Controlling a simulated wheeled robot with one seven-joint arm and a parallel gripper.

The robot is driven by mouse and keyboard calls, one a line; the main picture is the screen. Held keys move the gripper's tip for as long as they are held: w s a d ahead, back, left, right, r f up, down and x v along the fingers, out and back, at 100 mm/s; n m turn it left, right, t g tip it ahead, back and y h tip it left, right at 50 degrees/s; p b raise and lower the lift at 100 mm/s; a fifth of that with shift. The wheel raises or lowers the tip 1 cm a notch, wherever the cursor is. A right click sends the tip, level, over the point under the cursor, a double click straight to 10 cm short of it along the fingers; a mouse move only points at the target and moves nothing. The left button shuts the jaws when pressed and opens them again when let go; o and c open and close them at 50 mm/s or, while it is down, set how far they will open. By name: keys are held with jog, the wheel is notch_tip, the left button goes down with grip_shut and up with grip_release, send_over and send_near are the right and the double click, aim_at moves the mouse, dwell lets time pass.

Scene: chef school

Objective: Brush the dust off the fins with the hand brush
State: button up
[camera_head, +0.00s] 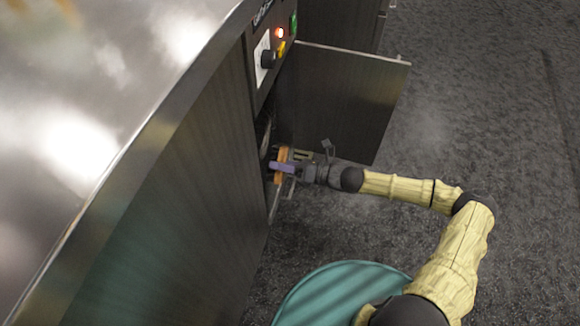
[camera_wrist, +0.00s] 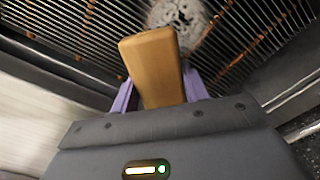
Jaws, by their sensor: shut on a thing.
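My gripper (camera_wrist: 158,98) is shut on the hand brush (camera_wrist: 152,62), whose plain wooden back shows between the two purple fingers in the wrist view. The brush's bristles are hidden. Beyond it are the dark metal fins (camera_wrist: 70,28), with brownish gaps between them. A grey, fuzzy clump of dust (camera_wrist: 182,18) lies on the fins just past the brush's far end; I cannot tell whether the brush touches it. In the head view my gripper (camera_head: 281,167) and the orange-brown brush (camera_head: 280,158) are at the opening in the cabinet front.
An open dark door panel (camera_head: 345,100) stands out from the cabinet behind my gripper. A control panel (camera_head: 268,55) with a knob and lit buttons is above the opening. A steel counter (camera_head: 110,90) spans the left. The grey floor (camera_head: 490,110) at right is clear.

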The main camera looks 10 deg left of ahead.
aim_at(268, 139)
jog(key=shift+a, duration=0.75)
jog(key=shift+w+a+p, duration=0.1)
jog(key=shift+a+p, duration=0.3)
jog(key=shift+a, duration=0.5)
dwell(0.4)
jog(key=shift+w, duration=0.1)
jog(key=shift+w+d, duration=0.15)
jog(key=shift+w, duration=0.8)
jog(key=shift+w+d, duration=0.1)
jog(key=shift+w, duration=0.85)
jog(key=shift+w+b, duration=0.55)
jog(key=shift+w, duration=1.45)
jog(key=shift+w, duration=0.1)
